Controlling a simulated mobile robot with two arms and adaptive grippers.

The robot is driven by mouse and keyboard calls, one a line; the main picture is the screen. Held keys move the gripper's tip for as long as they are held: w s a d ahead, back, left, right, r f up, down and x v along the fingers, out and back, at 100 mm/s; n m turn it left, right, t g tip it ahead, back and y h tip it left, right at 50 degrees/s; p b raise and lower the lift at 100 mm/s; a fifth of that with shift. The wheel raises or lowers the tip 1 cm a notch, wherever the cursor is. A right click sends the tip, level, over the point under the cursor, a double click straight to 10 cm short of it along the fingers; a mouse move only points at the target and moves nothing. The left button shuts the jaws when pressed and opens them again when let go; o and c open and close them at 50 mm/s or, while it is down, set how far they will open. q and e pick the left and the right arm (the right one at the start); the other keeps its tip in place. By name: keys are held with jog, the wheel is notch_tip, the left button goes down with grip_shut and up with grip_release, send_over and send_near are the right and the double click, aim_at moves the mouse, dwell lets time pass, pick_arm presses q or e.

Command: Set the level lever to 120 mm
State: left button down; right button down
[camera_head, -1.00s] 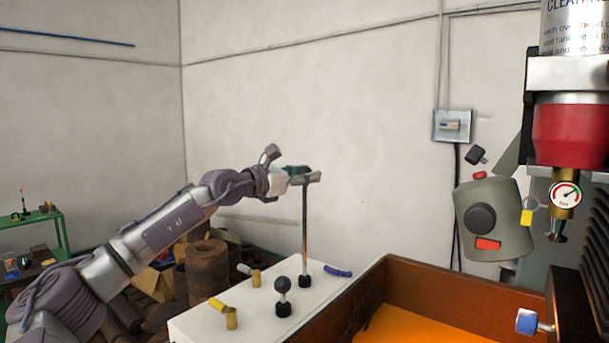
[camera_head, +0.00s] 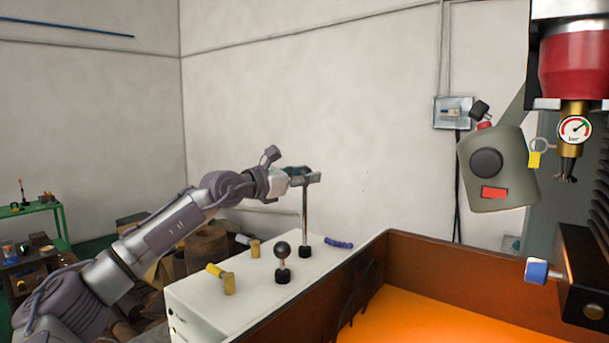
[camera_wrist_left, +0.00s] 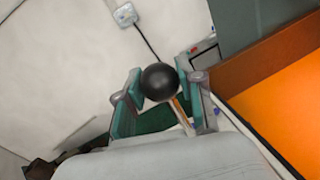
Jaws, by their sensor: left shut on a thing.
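The level lever (camera_head: 305,215) is an upright metal rod standing in a small black base on a white cabinet (camera_head: 235,297). My left gripper (camera_head: 303,178) is at the top of the rod, its fingers on either side of it. In the left wrist view a black ball knob (camera_wrist_left: 160,82) sits between the green-padded fingers, with the rod running down behind it. The gripper is shut on the lever, near its knob. In the head view the fingers hide the knob. No millimetre scale is readable. My right gripper is not in view.
A shorter black ball-knob lever (camera_head: 282,255) and yellow-and-brass fittings (camera_head: 225,280) stand on the cabinet near the rod. A blue handle (camera_head: 338,243) lies right of it. A brown-walled tank (camera_head: 480,270) with an orange floor adjoins on the right.

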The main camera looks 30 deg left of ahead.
pick_arm(q)
jog(key=c, duration=0.7)
grip_release()
jog(key=v, duration=1.2)
jog(key=shift+r, duration=0.1)
